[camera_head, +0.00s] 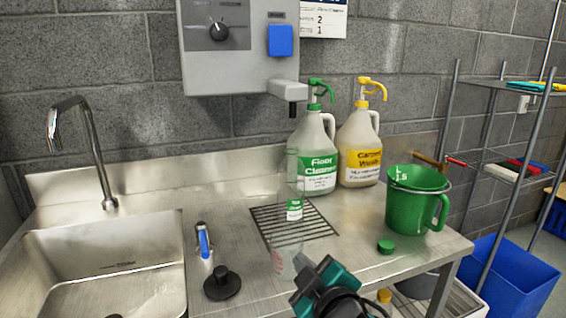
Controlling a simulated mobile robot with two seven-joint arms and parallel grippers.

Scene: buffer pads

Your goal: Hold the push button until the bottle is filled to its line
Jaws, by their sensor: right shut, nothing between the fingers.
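The grey dispenser (230,70) on the wall has a black dial (219,32) and a square blue push button (281,41). Its spout (291,92) points down at the right. A clear bottle (289,235) with a small green label stands upright below the spout, at the drain grate (312,222); whether its base is fully on the grate is hard to tell. I see no clear liquid level or line in it. My right gripper (299,264) is shut and empty, low in front of the bottle, well below the button; contact with the bottle is unclear. My left gripper is out of view.
A green-topped jug (318,165) and a yellow-topped jug (360,150) stand behind. A green measuring pitcher (414,203) and green cap (386,246) are at right. A sink (110,255), faucet (90,150) and black stopper (222,283) are left.

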